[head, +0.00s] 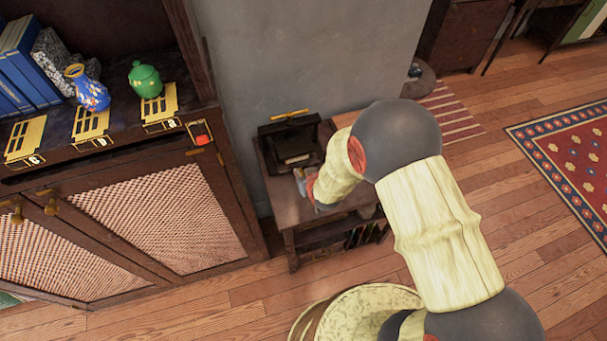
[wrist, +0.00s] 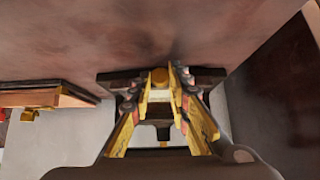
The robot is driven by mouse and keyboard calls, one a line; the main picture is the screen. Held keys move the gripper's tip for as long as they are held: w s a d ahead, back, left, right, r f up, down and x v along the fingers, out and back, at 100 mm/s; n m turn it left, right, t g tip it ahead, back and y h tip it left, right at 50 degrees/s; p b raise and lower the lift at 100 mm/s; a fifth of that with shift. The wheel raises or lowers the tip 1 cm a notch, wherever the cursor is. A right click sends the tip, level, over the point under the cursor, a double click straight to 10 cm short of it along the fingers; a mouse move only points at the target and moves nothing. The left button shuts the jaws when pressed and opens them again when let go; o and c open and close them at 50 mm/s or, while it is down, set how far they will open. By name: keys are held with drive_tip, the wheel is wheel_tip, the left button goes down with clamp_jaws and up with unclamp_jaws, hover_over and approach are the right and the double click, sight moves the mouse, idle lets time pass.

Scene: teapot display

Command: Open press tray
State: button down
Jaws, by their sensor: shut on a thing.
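The press (head: 270,134) is a dark box-like device with a yellow bar on top, standing on a small wooden side table (head: 290,208). A pale flat piece (head: 297,158) shows inside it. My gripper (head: 301,178) is at the front of the press, partly hidden by my arm. How far the tray stands out cannot be told.
A dark cabinet (head: 215,170) with woven doors stands at the left. On it are a blue vase (head: 91,90), a green pot (head: 145,80) and blue books (head: 25,65). A grey wall (head: 300,50) is behind the press. The wooden floor (head: 540,235) is open at the right.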

drive_tip(key=shift+s, duration=0.1)
drive_tip(key=s+d, duration=0.1)
drive_tip(key=s, duration=0.3)
drive_tip(key=s+d+p, duration=0.1)
drive_tip(key=s, duration=0.4)
drive_tip(key=s+d, duration=0.2)
drive_tip(key=s, duration=0.2)
drive_tip(key=shift+s, duration=0.2)
drive_tip(key=c, duration=1.8)
unclamp_jaws()
drive_tip(key=shift+a, duration=0.1)
drive_tip(key=shift+o, duration=0.7)
drive_tip(key=v, duration=1.2)
